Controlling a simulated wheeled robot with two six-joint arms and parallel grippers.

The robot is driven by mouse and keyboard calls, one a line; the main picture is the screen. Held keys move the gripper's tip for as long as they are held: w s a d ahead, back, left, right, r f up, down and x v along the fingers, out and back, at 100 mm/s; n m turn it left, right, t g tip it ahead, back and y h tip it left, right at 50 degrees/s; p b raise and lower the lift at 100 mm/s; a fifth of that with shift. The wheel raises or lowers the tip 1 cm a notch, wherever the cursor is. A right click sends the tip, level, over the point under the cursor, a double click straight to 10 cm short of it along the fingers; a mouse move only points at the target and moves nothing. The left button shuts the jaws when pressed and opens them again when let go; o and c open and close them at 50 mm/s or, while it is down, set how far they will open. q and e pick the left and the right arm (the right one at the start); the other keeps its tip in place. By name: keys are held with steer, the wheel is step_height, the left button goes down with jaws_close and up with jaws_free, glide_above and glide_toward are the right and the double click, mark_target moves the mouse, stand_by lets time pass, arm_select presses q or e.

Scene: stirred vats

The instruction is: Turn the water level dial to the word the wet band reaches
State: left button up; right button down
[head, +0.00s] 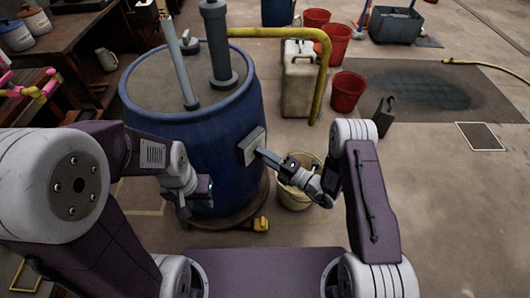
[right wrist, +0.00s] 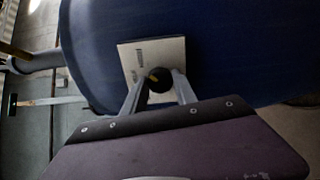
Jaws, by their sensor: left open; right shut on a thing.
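The blue vat (head: 200,165) stands in front of me with a grey lid. A light plate (head: 250,147) is fixed on its right side. In the right wrist view the plate (right wrist: 137,52) carries a round black dial (right wrist: 159,80) with a small yellowish mark. My right gripper (head: 262,155) is shut on the dial, one finger on each side. Small dark print is on the plate, too small to read. My left gripper (head: 195,198) is open and empty at the vat's front. I cannot make out a wet band or the dial's setting.
A pale pole (head: 177,68) and a grey column (head: 216,45) rise from the lid. A cream bucket (head: 296,190) stands just right of the vat, below my right arm. A yellow pipe (head: 322,80), jerrycans (head: 299,80) and red buckets (head: 347,92) are behind. The right floor is mostly clear.

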steer(key=shift+m+p, duration=0.3)
steer(key=shift+m, duration=0.4)
steer(key=c, duration=1)
jaws_free()
steer(key=p+v, duration=0.2)
steer(key=v, duration=0.7)
